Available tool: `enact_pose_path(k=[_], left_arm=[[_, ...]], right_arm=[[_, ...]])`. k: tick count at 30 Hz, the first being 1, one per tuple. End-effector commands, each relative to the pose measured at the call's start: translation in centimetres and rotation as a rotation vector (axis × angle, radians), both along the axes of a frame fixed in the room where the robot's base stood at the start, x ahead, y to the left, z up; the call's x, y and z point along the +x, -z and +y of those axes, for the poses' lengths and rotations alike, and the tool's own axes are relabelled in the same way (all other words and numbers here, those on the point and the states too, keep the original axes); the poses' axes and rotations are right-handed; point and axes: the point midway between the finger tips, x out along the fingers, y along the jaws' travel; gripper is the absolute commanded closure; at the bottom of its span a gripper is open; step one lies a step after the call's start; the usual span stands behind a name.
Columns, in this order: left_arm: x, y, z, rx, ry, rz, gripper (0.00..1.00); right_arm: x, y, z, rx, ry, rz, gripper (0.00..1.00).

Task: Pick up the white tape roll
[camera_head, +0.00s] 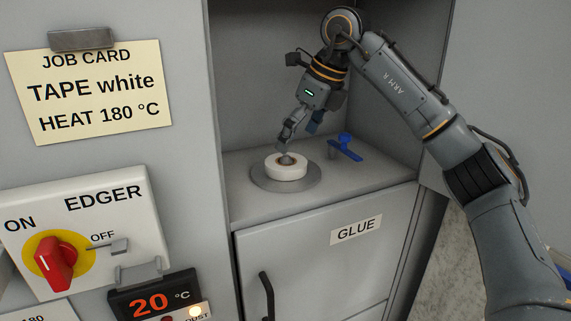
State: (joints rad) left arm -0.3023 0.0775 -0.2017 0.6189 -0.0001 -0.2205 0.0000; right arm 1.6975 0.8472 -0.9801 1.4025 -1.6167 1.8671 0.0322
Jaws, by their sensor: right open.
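The white tape roll (287,174) lies flat on a round grey plate (258,181) on the shelf of the recess. A small dark hub shows in its middle. My right gripper (297,141) comes down from above, just over the roll, and is open. One fingertip is close above the hub; I cannot tell whether it touches. No object is held between the fingers. My left gripper is not in view. The job card (88,90) on the left panel reads TAPE white, HEAT 180 °C.
A blue lever (345,149) sits on the shelf (375,172) right of the roll. The recess walls enclose the shelf. Below is a GLUE door (330,260) with a black handle (266,296). At left are the EDGER switch (57,264) and a display (155,303) reading 20 °C.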

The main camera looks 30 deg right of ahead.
Motion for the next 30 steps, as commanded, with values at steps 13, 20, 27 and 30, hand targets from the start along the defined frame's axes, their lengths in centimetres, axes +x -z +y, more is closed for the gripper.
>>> enact_pose_path(k=[13,20,27,30], left_arm=[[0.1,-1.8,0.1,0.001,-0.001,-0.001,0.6],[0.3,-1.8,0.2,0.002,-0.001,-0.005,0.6],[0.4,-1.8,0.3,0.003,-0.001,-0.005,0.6],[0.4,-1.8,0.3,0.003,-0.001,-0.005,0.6]], right_arm=[[1.0,4.9,0.9,-0.001,-0.001,0.001,0.0],[1.1,4.9,0.9,0.0,-0.001,0.0,0.06],[1.0,4.9,0.9,-0.001,-0.001,0.001,0.51],[1.1,4.9,0.9,0.0,-0.001,0.0,0.51]])
